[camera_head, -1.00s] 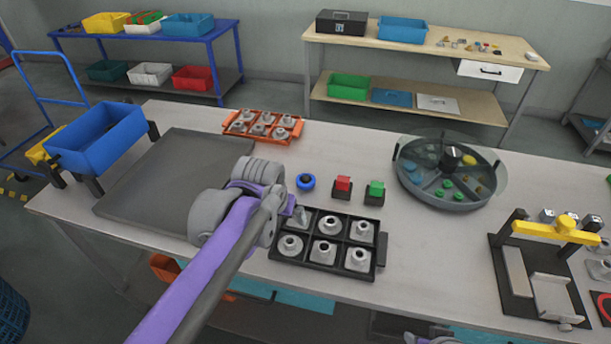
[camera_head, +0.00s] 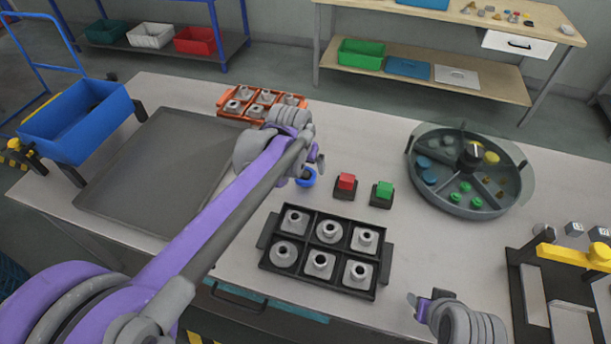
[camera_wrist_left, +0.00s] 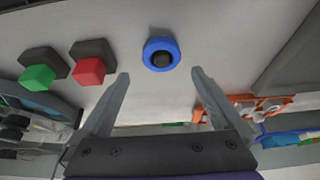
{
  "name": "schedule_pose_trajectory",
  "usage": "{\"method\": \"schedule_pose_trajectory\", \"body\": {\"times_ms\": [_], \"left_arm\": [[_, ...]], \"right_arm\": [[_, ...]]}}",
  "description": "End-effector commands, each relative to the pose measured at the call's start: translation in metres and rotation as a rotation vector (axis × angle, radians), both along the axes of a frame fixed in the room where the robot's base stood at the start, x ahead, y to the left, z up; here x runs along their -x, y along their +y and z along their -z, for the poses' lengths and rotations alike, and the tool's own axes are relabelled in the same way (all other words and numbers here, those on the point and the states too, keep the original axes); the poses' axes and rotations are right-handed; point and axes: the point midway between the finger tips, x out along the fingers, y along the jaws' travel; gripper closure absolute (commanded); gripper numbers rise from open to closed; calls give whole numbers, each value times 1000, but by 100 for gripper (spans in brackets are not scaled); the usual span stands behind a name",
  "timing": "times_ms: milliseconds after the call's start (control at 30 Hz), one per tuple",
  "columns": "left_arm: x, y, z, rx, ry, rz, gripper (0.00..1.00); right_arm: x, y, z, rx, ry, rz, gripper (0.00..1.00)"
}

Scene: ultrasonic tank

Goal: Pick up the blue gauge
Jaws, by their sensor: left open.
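The blue gauge (camera_head: 306,178) is a small blue ring with a dark centre, lying on the grey-white bench. In the head view my left gripper (camera_head: 317,161) is just above it and partly covers it. In the left wrist view the gauge (camera_wrist_left: 161,54) lies beyond the fingertips, roughly midway between the two open fingers of my left gripper (camera_wrist_left: 160,74). The fingers do not appear to touch it, and nothing is between them. My right gripper (camera_head: 421,302) is low at the right of the bench, and its jaw opening is unclear.
A red button (camera_head: 346,182) and a green button (camera_head: 382,193) stand right of the gauge. A black tray (camera_head: 268,263) of grey parts is in front, an orange tray (camera_head: 221,108) behind. A round divided tray (camera_head: 466,204) stands right. A blue bin (camera_head: 75,122) is left.

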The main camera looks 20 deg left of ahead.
Motion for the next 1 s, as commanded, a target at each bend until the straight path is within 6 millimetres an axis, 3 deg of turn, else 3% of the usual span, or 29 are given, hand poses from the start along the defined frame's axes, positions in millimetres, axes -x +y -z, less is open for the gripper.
{"method": "schedule_pose_trajectory", "body": {"times_ms": [400, 700, 1000], "left_arm": [[-14, 2, 48, 0, 0, 0, 0], [-15, 2, 53, 0, 0, 0, 0], [-15, 2, 52, 0, 0, 0, 52]], "right_arm": [[0, 0, -1, 0, 0, 0, 50], [0, 0, -1, 0, 0, 0, 50], [0, 0, -1, 0, 0, 0, 50]]}}
